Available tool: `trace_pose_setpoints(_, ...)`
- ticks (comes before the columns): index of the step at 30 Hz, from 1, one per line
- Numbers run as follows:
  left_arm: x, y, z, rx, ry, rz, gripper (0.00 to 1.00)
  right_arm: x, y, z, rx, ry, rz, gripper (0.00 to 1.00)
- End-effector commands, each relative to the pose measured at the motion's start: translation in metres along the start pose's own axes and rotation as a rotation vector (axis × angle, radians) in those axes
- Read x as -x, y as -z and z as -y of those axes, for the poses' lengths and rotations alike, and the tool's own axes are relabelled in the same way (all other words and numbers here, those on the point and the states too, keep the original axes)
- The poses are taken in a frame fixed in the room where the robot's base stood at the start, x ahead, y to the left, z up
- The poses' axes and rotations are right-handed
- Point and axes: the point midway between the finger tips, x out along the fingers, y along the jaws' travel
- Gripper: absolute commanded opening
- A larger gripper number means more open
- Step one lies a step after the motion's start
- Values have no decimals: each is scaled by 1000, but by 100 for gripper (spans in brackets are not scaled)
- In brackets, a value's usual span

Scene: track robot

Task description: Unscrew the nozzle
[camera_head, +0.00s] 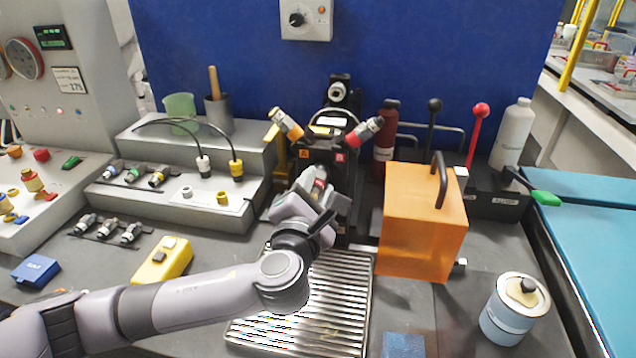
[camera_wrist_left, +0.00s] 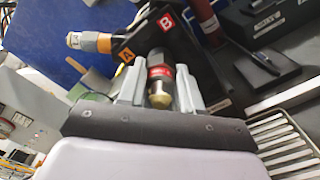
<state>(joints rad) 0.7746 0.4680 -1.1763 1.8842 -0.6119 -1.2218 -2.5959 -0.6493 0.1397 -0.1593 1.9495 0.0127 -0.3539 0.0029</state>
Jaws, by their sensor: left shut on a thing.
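The nozzle (camera_wrist_left: 160,82) has a dark body, a red band and a brass tip. It sits at the front of the black machine head (camera_head: 330,150), below the plates marked A and B. My left gripper (camera_head: 318,190) reaches up to it from the lower left and is shut on it. In the left wrist view, the gripper's two grey fingers (camera_wrist_left: 160,92) lie on either side of the nozzle. In the head view the gripper hides most of the nozzle, with a little red showing. My right gripper is not in view.
A slatted metal tray (camera_head: 340,290) lies below the machine. An orange translucent box (camera_head: 420,235) stands close on the right. A grey stepped rack (camera_head: 195,190) with connectors stands left. A yellow block (camera_head: 160,262) and a blue-grey canister (camera_head: 505,315) stand on the table.

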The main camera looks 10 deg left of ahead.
Motion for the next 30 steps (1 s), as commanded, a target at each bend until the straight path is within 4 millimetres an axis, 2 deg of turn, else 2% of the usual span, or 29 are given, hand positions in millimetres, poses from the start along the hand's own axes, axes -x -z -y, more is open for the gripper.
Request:
trace_pose_setpoints(12, 1, 1, 2, 630, 2, -1, 0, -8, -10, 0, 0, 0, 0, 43)
trace_pose_setpoints(16, 1, 1, 2, 788, 1, 0, 0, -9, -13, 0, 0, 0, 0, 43)
trace_pose_setpoints(30, 1, 0, 1, 893, 2, 1, 0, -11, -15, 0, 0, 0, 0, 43)
